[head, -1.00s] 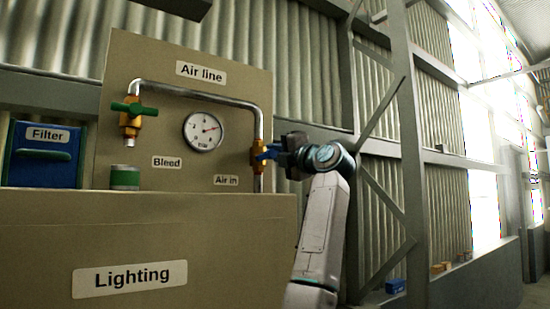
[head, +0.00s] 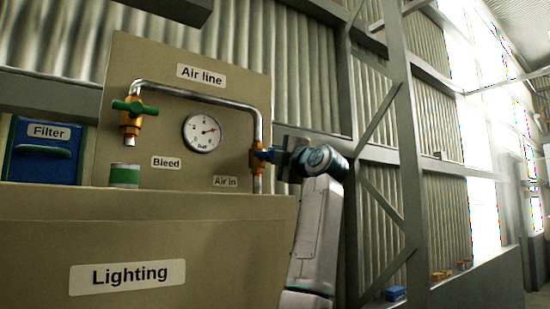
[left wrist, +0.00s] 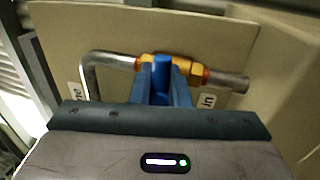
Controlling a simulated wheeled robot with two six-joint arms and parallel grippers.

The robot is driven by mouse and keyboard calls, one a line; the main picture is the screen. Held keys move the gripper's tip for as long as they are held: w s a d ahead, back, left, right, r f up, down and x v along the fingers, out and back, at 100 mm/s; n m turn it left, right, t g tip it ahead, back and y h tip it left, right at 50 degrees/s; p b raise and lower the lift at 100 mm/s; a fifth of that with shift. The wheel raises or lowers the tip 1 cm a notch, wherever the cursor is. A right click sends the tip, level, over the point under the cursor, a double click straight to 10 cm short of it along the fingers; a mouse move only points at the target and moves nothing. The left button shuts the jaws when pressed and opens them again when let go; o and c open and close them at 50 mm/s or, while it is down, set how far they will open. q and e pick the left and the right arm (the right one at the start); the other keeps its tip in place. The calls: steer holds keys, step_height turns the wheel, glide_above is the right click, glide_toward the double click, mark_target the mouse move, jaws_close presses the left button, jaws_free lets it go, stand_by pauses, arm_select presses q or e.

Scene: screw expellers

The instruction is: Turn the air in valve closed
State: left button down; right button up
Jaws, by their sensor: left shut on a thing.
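The air in valve is a brass body (head: 256,160) on the right leg of the silver pipe, above the "Air in" label (head: 225,182). It also shows in the left wrist view as a brass fitting (left wrist: 180,66). Its blue handle (left wrist: 162,78) sits between the two blue fingers of my left gripper (left wrist: 163,88). In the head view my left gripper (head: 268,154) reaches the valve from the right and is shut on the handle. The gripper and fingers hide most of the handle in the head view. My right gripper is not in view.
A pressure gauge (head: 202,131) stands left of the valve. A green-handled bleed valve (head: 133,110) is at the pipe's left end, above a green-banded can (head: 124,175). A blue filter box (head: 43,151) is at far left. The "Lighting" cabinet (head: 220,240) stands in front.

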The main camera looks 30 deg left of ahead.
arm_select(q)
steer(key=c, duration=1.5)
jaws_free()
steer(key=shift+o, duration=0.2)
steer(key=shift+d+f, duration=0.1)
steer(key=shift+s+d+f+b, duration=0.1)
steer(key=shift+d+f+b, duration=0.1)
steer(key=shift+b, duration=0.1)
steer(key=b+v, duration=0.4)
steer(key=v, duration=0.6)
steer(key=shift+r, duration=0.15)
steer(key=shift+d, duration=0.1)
